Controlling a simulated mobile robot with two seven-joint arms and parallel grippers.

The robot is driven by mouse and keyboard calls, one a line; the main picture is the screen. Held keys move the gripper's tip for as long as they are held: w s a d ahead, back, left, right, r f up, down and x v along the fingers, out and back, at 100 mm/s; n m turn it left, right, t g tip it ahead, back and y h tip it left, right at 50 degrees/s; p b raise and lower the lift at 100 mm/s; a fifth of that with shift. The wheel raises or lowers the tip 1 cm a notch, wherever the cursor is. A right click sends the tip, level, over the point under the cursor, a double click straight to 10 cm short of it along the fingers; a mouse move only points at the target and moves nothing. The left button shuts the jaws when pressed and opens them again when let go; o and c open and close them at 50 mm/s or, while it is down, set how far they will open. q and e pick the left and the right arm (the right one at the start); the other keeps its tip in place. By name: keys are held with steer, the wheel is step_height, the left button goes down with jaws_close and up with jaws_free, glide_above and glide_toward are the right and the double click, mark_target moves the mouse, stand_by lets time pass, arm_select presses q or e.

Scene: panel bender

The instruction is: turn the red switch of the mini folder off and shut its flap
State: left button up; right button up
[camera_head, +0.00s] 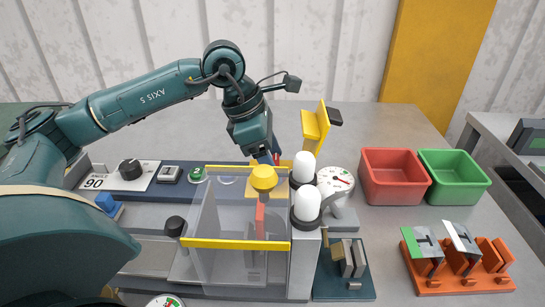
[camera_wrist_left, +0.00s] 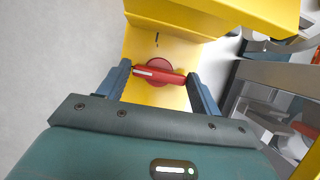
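The red switch (camera_wrist_left: 158,72) is a red handle with a white mark on a round red base, on a yellow plate. It lies nearly crosswise in the left wrist view. My left gripper (camera_wrist_left: 160,82) is open, with one blue finger on each side of the handle, close to its ends; I cannot tell whether they touch. In the head view the left gripper (camera_head: 268,157) points down behind the mini folder's flap (camera_head: 222,220), a clear panel with yellow edge bars. The flap looks tilted; its exact angle is unclear. The switch is hidden there. My right gripper is out of view.
Two white-capped posts (camera_head: 307,202) and a dial gauge (camera_head: 336,181) stand right of the flap. Red (camera_head: 394,190) and green (camera_head: 455,190) bins and an orange rack (camera_head: 462,282) are farther right. A yellow bracket (camera_head: 314,128) stands behind. The bench's back right is clear.

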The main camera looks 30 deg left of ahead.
arm_select(q)
steer(key=o, duration=0.3)
steer(key=shift+o, duration=0.2)
steer(key=p+v, duration=0.1)
steer(key=v, duration=1.2)
steer(key=shift+r+p, duration=0.2)
steer(key=shift+p, duration=0.15)
steer(key=shift+d, duration=0.1)
